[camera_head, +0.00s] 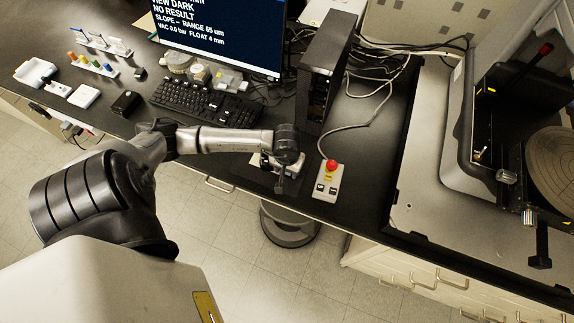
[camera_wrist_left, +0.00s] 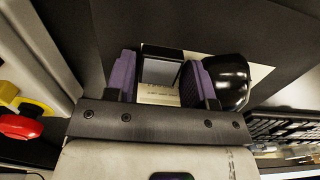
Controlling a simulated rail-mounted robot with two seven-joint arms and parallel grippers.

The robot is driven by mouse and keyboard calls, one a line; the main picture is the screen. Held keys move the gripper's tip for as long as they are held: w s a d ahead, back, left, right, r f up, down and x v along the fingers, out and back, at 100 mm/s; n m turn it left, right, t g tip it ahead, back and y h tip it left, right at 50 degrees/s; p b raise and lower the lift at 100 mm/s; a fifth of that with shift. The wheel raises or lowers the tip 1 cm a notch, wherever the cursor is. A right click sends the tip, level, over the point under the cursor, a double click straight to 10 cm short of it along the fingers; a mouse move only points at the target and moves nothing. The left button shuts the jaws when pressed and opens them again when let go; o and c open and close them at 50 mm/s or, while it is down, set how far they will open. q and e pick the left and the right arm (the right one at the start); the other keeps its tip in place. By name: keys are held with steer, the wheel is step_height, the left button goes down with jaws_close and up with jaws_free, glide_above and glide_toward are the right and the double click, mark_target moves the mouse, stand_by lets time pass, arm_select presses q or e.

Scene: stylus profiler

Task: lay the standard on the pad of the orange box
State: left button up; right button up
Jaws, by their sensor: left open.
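My left gripper (camera_head: 281,184) hangs over the front edge of the black bench, beside the control box. In the left wrist view its two purple-padded fingers (camera_wrist_left: 158,82) are apart. Between them shows a small block with a grey face and black top edge (camera_wrist_left: 161,68), possibly the standard, in front of a pale printed surface (camera_wrist_left: 158,95). I cannot tell whether the fingers touch it. In the head view the wrist mostly hides this spot. I cannot make out an orange box or its pad in either view. My right gripper is not in view.
A control box with a red button (camera_head: 327,182) stands just right of the gripper. A black computer tower (camera_head: 325,70), keyboard (camera_head: 205,103) and monitor (camera_head: 220,30) are behind. A glossy black rounded object (camera_wrist_left: 228,82) is close beside one finger. The profiler (camera_head: 500,150) stands at right.

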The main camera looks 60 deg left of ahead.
arm_select(q)
step_height(320, 180, up, 12)
steer(key=f, duration=0.1)
steer(key=s+d+r+n+t+h, duration=0.1)
steer(key=d+r+n+h, duration=0.2)
steer(key=d+h, duration=0.5)
steer(key=d+r+n+t+h, duration=0.1)
steer(key=d+r+n+h, duration=0.3)
steer(key=d, duration=0.7)
steer(key=w+r+n+t+h, duration=0.3)
steer(key=r+n+t, duration=0.5)
steer(key=n+t, duration=0.95)
steer(key=a+f+n+g+y, duration=0.2)
steer(key=a+f+n+y, duration=0.45)
steer(key=n, duration=0.75)
steer(key=a+f+n+g+y, duration=0.2)
steer(key=a+f+n+y, duration=0.15)
steer(key=n+y, duration=0.85)
steer(key=s+d+f+n+g+h, duration=0.2)
steer(key=s+f+n+g, duration=0.4)
steer(key=s, duration=0.1)
steer(key=s+d+f+n+g+h, duration=0.1)
steer(key=s+d+f+n+g, duration=0.1)
steer(key=s+f+n+g, duration=0.4)
steer(key=shift+s+d+f+h+b, duration=0.2)
steer(key=shift+s+d+h+b, duration=0.2)
steer(key=shift+s, duration=0.8)
steer(key=shift+a, duration=0.1)
